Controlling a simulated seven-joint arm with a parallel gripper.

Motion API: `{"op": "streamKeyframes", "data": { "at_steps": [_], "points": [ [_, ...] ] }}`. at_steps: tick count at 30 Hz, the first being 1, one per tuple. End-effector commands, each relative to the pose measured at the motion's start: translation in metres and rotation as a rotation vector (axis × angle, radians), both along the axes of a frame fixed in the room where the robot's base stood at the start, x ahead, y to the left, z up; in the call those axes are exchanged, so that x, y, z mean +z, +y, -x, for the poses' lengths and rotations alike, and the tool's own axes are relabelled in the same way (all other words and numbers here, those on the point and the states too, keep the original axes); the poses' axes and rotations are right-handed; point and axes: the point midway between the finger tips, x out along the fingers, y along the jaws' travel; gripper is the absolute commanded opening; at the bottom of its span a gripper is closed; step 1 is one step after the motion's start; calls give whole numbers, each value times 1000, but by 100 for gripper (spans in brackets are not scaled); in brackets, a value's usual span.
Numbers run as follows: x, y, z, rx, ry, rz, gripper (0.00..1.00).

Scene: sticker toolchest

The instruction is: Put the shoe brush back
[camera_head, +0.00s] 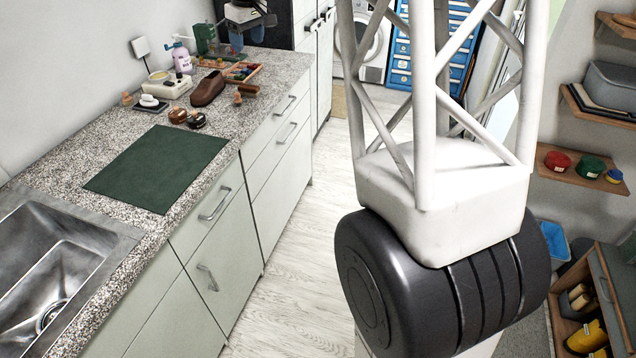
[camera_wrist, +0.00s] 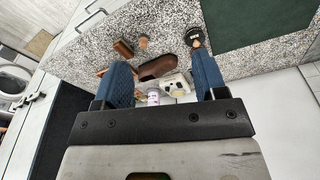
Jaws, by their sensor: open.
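A brown block that looks like the shoe brush (camera_head: 247,88) lies on the speckled counter near its front edge, right of a brown leather shoe (camera_head: 208,89). In the wrist view the likely brush (camera_wrist: 123,48) lies beyond my left finger, beside a small wooden piece (camera_wrist: 143,42). My gripper (camera_wrist: 161,60) is open and empty. Its two blue fingers point over the counter, with the shoe (camera_wrist: 157,67) showing between them. An open wooden cabinet (camera_head: 600,275) at lower right holds brush-like items (camera_head: 580,298) and yellow items.
A green mat (camera_head: 157,167) lies bare beside the sink (camera_head: 60,260). Wall shelves (camera_head: 585,177) hold coloured tins. A blue toolchest (camera_head: 462,62) stands behind.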

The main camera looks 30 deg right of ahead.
Motion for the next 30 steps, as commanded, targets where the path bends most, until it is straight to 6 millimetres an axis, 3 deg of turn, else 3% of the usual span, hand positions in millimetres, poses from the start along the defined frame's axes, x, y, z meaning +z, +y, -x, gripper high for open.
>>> {"op": "streamKeyframes", "data": {
  "at_steps": [15, 30],
  "points": [
    [26, 22, 144, -135, -16, 1, 65],
    [20, 37, 284, -265, -36, -4, 65]
  ]
}}
